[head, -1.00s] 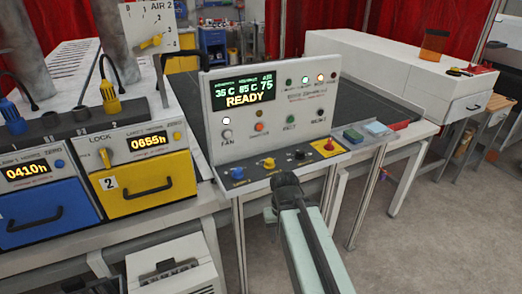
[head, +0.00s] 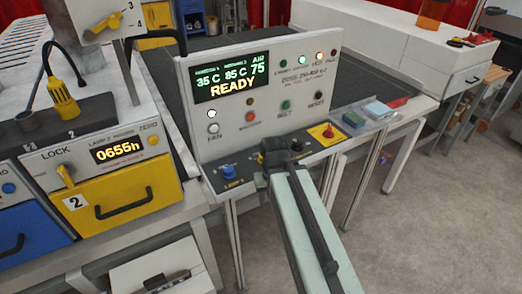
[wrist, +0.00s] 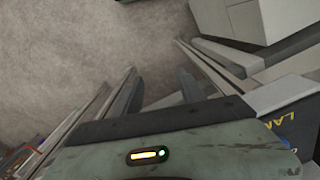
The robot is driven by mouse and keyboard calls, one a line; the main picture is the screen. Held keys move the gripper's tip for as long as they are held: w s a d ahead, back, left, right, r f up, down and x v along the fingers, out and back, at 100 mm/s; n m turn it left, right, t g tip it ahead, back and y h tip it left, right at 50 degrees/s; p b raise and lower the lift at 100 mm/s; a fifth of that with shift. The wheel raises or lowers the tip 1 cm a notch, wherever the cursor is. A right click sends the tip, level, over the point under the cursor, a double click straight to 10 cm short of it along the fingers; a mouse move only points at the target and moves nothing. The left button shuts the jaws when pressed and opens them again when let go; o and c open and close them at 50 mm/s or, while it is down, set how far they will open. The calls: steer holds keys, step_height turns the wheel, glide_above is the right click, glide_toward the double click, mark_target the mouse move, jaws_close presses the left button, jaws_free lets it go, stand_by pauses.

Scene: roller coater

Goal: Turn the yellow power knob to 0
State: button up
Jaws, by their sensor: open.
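The control panel's lower sloped strip shows in the head view with a blue knob (head: 228,170) marked LAMP 1 at its left. In the earlier head view a small yellow knob sits to the right of the blue one.
A black knob (head: 297,145) and a red button on a yellow plate (head: 328,132) are right of my gripper. The upright display panel (head: 207,140) stands behind it. A yellow drawer (head: 140,195) with a yellow LOCK knob (head: 65,174) is at the left. Floor is open at the right.

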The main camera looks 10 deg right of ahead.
steer(key=r+p, duration=0.3)
steer(key=w+r+p, duration=0.1)
steer(key=r+p, duration=0.7)
steer(key=shift+w+d+r, duration=0.1)
steer(key=shift+w+r, duration=0.1)
steer(key=w+r+m+p, duration=0.1)
steer(key=w+p, duration=0.1)
steer(key=w, duration=0.2)
steer(key=w+r+m+p, duration=0.1)
steer(key=w+r+m, duration=0.1)
steer(key=w, duration=0.3)
steer(key=w+r+m+p, duration=0.2)
steer(key=w, duration=0.2)
steer(key=shift+w+d+r+p, duration=0.2)
steer(key=shift+w+d+p, duration=0.05)
steer(key=shift+w+p, duration=0.1)
step_height(320, 180, down, 8)
steer(key=b, duration=0.8)
steer(key=shift+s+r, duration=0.1)
jaws_close()
